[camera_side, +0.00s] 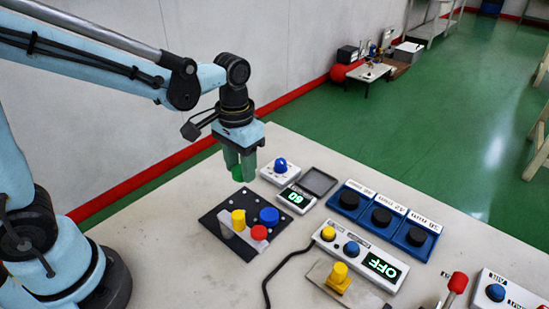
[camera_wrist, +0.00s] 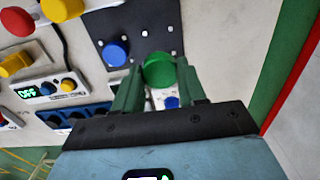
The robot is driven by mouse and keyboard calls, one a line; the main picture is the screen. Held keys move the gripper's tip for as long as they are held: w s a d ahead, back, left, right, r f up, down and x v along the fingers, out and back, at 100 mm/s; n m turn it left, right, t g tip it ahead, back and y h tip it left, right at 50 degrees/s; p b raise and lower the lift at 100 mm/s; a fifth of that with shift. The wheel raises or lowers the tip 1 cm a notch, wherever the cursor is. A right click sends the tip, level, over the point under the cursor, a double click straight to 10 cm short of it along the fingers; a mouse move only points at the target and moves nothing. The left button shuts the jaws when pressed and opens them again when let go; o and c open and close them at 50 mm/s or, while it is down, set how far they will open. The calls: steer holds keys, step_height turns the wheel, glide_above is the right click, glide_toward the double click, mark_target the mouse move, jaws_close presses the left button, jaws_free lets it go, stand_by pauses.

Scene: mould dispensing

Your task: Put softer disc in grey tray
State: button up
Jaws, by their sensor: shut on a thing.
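My gripper (camera_side: 239,168) points down and is shut on a green disc (camera_side: 237,174), above the back part of the black studded board (camera_side: 213,222). The wrist view shows the green disc (camera_wrist: 159,68) between the two green fingers of my gripper (camera_wrist: 157,82). A blue disc (camera_side: 269,216) and a red disc (camera_side: 259,233) are on the board, with a yellow piece (camera_side: 238,220) beside a pale bar. The grey tray (camera_side: 332,184) lies flat to the right of my gripper and looks empty. Softness cannot be told by sight.
Blue boxes with black knobs (camera_side: 381,216) are farther right. An OFF display panel (camera_side: 382,265), a yellow-topped fixture (camera_side: 339,277) and a black cable (camera_side: 278,268) are in front.

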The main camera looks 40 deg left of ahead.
steer(key=shift+r, duration=0.85)
steer(key=shift+w+d+r, duration=0.1)
steer(key=shift+w+r, duration=0.1)
steer(key=shift+w, duration=0.1)
steer(key=w+d, duration=0.4)
steer(key=w, duration=0.5)
glide_above(316, 182)
steer(key=f, duration=0.2)
steer(key=shift+d+f, duration=0.1)
steer(key=shift+f, duration=3.65)
steer(key=shift+f, duration=0.25)
steer(key=o, duration=1.1)
step_height(316, 182, up, 7)
